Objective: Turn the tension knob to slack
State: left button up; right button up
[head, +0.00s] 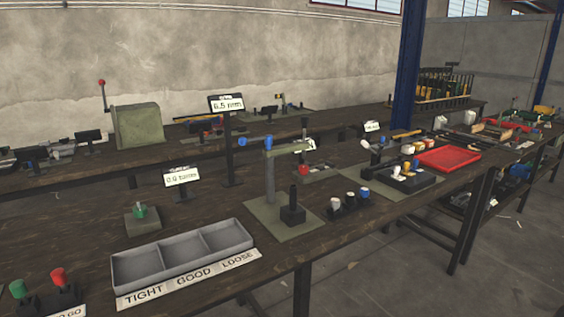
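Neither of my grippers is in view. No knob carries a readable label that names it the tension knob. A small green knob-like piece (139,211) stands on a low grey-green block (142,225) at left, near a small sign (182,177) whose text is hard to read. A rivet press (269,180) with a green arm stands in the middle of the bench on a flat plate. It has blue-tipped parts at its top left and a small black-and-white round piece (311,144) at its right end.
A grey three-part tray (185,250) marked TIGHT, GOOD, LOOSE lies at the bench's front edge. Green and red pieces (58,277) stand at lower left. Right of the press are a rack with several capped pieces (349,204) and a red tray (448,158). A tall sign (226,103) stands behind.

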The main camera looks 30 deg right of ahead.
aim_at(304, 170)
jog(key=l+u, duration=0.45)
jog(key=l, duration=0.45)
jog(key=k+l+u, duration=0.1)
jog(key=l, duration=0.8)
jog(key=k+l+u, duration=0.15)
jog(key=l, duration=0.3)
jog(key=k+l+u, duration=0.1)
jog(key=l, duration=0.35)
